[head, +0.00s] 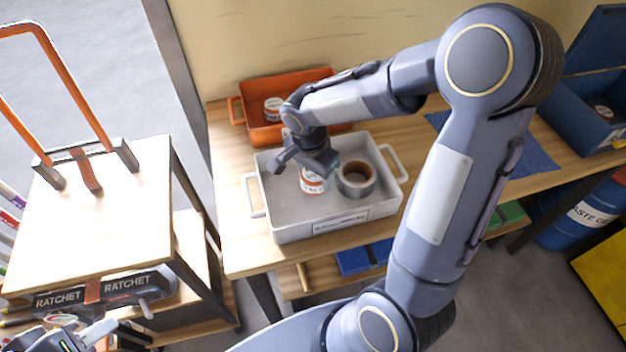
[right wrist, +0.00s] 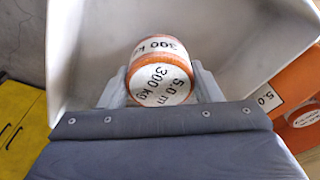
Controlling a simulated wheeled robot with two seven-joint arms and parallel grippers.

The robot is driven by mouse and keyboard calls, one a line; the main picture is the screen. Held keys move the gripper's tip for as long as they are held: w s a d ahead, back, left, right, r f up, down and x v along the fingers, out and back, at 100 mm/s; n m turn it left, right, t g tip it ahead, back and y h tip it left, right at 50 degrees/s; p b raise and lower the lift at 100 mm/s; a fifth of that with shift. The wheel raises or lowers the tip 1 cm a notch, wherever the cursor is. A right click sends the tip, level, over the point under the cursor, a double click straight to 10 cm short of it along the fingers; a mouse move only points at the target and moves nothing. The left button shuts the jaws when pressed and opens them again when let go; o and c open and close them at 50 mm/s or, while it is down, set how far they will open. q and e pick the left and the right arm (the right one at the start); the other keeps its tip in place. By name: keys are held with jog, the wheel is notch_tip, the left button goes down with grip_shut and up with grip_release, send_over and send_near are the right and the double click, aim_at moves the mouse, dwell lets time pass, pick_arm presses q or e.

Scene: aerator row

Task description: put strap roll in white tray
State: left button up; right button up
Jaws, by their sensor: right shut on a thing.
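The white tray (head: 335,230) stands on the wooden bench. My right gripper (head: 306,165) points down over its left half, shut on a strap roll (head: 312,183) with an orange edge and white label. The right wrist view shows this strap roll (right wrist: 163,80), reading 5.0 m and 300 kg, between both fingers of my right gripper (right wrist: 163,88). It is inside the tray walls; I cannot tell whether it touches the floor. My left gripper (head: 85,338) is at the bottom left, partly cut off; its jaw state is unclear.
A grey tape roll (head: 356,178) lies in the white tray, right of the strap roll. An orange tray (head: 262,132) behind holds another strap roll (head: 272,108). A blue box (head: 590,110) stands at the right.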

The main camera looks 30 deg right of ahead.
aim_at(313, 183)
jog(key=shift+w+a+f, duration=0.1)
jog(key=shift+f, duration=1.65)
jog(key=shift+f, duration=0.2)
jog(key=o, duration=1.1)
jog(key=shift+r, duration=0.1)
jog(key=r, duration=0.4)
jog(key=a+r, duration=0.1)
jog(key=r, duration=0.7)
jog(key=shift+s+a, duration=0.2)
jog(key=shift+s, duration=0.05)
jog(key=s+a+r+n+t+y, duration=0.1)
jog(key=s+n+t+y, duration=0.1)
jog(key=s+n, duration=0.4)
jog(key=s+a+r+n+t+y, duration=0.1)
jog(key=s+n+t+y, duration=0.2)
jog(key=s+n, duration=0.3)
jog(key=shift+s+a, duration=0.35)
jog(key=shift+s, duration=1.9)
